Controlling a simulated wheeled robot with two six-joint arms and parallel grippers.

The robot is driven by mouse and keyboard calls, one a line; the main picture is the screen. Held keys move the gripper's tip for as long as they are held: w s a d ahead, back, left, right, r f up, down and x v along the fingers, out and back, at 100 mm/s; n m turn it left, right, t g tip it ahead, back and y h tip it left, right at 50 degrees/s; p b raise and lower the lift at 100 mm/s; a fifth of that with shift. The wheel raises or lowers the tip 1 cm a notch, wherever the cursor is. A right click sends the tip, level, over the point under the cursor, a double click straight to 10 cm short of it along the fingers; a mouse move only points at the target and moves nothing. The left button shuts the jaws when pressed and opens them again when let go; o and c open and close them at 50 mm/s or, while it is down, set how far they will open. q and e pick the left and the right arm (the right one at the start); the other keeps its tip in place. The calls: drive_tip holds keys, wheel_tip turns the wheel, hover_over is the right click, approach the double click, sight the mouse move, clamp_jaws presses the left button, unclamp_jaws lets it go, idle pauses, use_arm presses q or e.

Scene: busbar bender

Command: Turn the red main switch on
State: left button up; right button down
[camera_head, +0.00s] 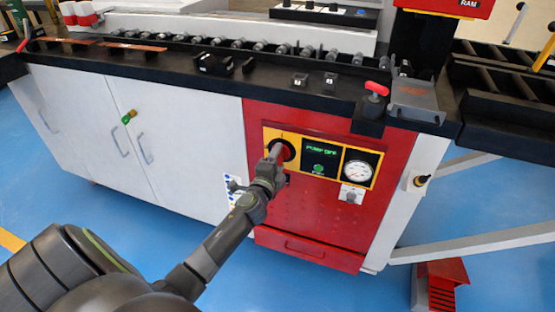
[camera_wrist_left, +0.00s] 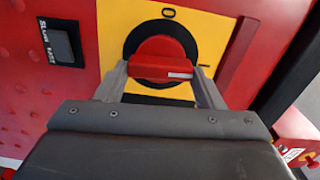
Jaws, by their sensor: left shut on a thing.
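The red main switch (camera_wrist_left: 160,58) is a round rotary knob with a bar handle on a black ring, set in a yellow plate marked "O" above it in the left wrist view. In the head view the switch (camera_head: 286,150) is partly hidden by my gripper. My left gripper (camera_head: 276,155) is at the switch; in the left wrist view its fingers (camera_wrist_left: 160,78) sit on both sides of the red handle, shut on it. The handle's bar lies nearly level in that view. A small display (camera_head: 321,152) right of the switch shows green text. My right gripper is not in view.
A pressure gauge (camera_head: 357,170) sits right of the display on the red cabinet (camera_head: 310,215). White cabinet doors (camera_head: 180,140) are to the left. Blue floor lies in front.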

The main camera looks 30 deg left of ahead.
use_arm(q)
drive_tip(key=shift+f+m, duration=0.1)
drive_tip(key=shift+m, duration=0.5)
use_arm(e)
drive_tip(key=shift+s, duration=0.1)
use_arm(q)
drive_tip(key=o, duration=1)
drive_tip(key=shift+s, duration=0.1)
drive_tip(key=v, duration=1.7)
drive_tip(key=shift+d, duration=0.15)
